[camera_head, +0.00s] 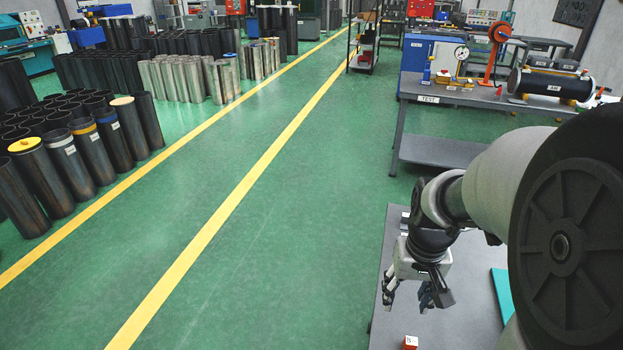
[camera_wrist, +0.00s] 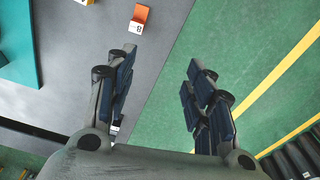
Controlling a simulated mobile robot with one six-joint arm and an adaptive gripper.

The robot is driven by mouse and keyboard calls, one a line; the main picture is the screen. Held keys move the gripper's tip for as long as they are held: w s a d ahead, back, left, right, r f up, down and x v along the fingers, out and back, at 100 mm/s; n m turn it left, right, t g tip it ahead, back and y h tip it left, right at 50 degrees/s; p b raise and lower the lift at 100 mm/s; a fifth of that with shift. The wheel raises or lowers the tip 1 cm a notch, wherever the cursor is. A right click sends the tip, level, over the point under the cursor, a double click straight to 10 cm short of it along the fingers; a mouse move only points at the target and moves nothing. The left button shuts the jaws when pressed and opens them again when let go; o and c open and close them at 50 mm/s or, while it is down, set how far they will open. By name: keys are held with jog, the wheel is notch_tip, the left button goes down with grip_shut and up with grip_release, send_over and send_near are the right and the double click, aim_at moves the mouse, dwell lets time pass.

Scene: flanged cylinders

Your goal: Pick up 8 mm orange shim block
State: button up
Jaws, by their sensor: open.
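The orange shim block (camera_head: 410,342) sits on the grey table near the bottom edge of the head view, with a white label on one face. In the wrist view the orange block (camera_wrist: 141,13) is at the top, close to the table edge, and its label reads 8. My gripper (camera_head: 407,299) hangs over the table's left part, apart from the block. In the wrist view my gripper (camera_wrist: 158,62) has its two fingers spread wide with nothing between them, and the block lies beyond the fingertips.
The grey table (camera_head: 390,335) also carries a teal item (camera_head: 502,292), right of my gripper. A small labelled piece (camera_wrist: 116,122) shows partly behind the left finger. Another bench (camera_head: 425,97) with tools stands behind. Green floor lies open to the left, with dark cylinders (camera_head: 66,160) beyond.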

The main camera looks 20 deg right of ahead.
jog(key=m+p, duration=0.1)
send_over(412, 343)
notch_tip(412, 343, down, 3)
jog(key=shift+g, duration=0.4)
jog(key=f+b, duration=0.2)
jog(key=f, duration=0.4)
jog(key=f+b, duration=0.2)
jog(key=f, duration=0.4)
jog(key=shift+w+a, duration=0.15)
jog(key=shift+w, duration=0.05)
jog(key=shift+s+f+b, duration=0.15)
jog(key=shift+f+b, duration=0.5)
jog(key=shift+f, duration=0.85)
jog(key=shift+s+f+b, duration=0.1)
jog(key=shift+f+b, duration=0.5)
jog(key=shift+f, duration=0.85)
jog(key=shift+r, duration=0.1)
jog(key=shift+c, duration=0.2)
grip_shut()
jog(key=shift+r, duration=0.1)
notch_tip(412, 343, up, 20)
jog(key=p, duration=0.6)
jog(key=shift+p, duration=0.4)
